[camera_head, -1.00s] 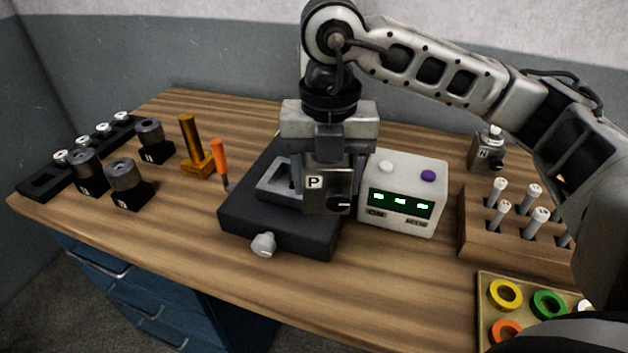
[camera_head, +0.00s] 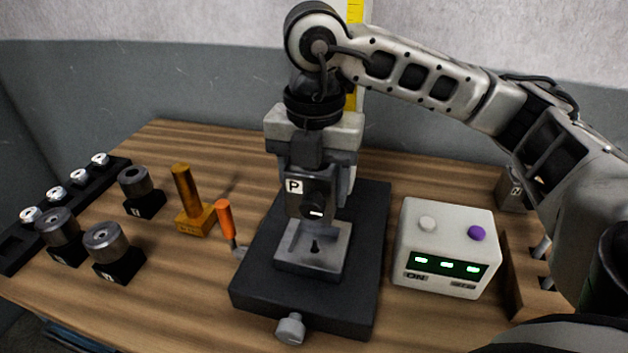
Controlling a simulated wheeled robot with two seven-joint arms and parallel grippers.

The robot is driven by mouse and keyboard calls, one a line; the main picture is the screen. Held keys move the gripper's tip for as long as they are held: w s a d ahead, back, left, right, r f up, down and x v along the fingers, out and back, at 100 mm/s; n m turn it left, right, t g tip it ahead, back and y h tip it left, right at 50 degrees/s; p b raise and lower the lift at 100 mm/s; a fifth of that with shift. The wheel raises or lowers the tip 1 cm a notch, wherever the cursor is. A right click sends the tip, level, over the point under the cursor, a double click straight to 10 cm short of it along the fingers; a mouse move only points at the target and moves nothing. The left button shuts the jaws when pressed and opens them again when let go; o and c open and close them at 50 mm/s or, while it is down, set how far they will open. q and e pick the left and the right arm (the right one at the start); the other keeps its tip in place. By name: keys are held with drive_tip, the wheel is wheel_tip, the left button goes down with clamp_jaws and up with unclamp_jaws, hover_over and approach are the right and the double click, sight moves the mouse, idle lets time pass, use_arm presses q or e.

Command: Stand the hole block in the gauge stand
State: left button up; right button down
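The hole block (camera_head: 296,203) is a grey block with a white P label and a dark round hole on its front face. My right gripper (camera_head: 318,150) is shut on its upper part and holds it upright from above. The gauge stand (camera_head: 362,265) has a black base with a knob in front and a light grey seat (camera_head: 312,264) with a dark slot. The block hangs over the rear of the seat; I cannot tell whether its lower edge touches. My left gripper is out of view.
A white box (camera_head: 447,240) with green displays stands right of the stand. An orange-handled tool (camera_head: 226,222) and an amber post (camera_head: 186,190) stand left. Several dark cylinders on blocks (camera_head: 105,245) are farther left. A wooden rack (camera_head: 525,280) is at right.

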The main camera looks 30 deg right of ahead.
drive_tip(key=shift+f+b, duration=1.1)
drive_tip(key=shift+f, duration=0.5)
drive_tip(key=shift+f+b, duration=0.3)
drive_tip(key=shift+f, duration=0.2)
drive_tip(key=shift+f+b, duration=0.5)
drive_tip(key=shift+f, duration=0.15)
drive_tip(key=shift+f+b, duration=0.35)
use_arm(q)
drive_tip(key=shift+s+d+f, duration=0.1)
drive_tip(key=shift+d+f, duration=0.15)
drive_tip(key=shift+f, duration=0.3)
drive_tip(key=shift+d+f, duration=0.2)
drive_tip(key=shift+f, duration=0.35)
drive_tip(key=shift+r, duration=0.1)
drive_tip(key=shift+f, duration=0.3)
